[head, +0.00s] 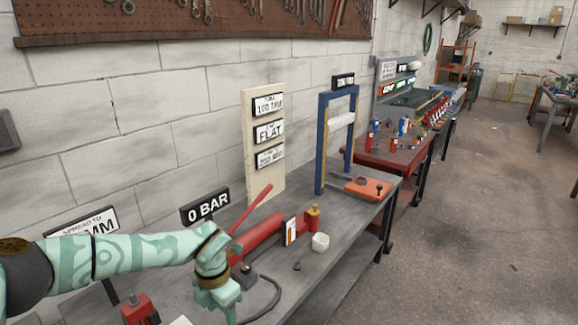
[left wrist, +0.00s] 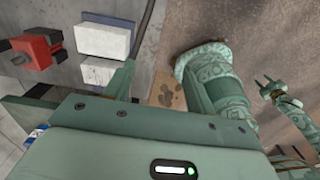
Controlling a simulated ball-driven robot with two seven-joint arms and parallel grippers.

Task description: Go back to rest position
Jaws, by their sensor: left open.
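My left arm (head: 130,253) reaches in from the left over the bench in the head view. Its gripper (head: 222,297) points down beside the red hydraulic pump (head: 258,236), near the black hose. The left fingers are apart in the left wrist view (left wrist: 80,92), with nothing seen held between them. A patterned green arm with two small dark prongs, seemingly my right gripper (left wrist: 264,86), shows at the right of the left wrist view, over the floor. The prongs stand apart and look empty. My right gripper is outside the head view.
A red clamp-like block (head: 139,309) stands on the grey bench at front left. A white nut-shaped piece (head: 320,242) lies near the pump. A blue frame (head: 321,145) and an orange plate (head: 367,188) stand farther back. The floor (head: 470,220) at right is clear.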

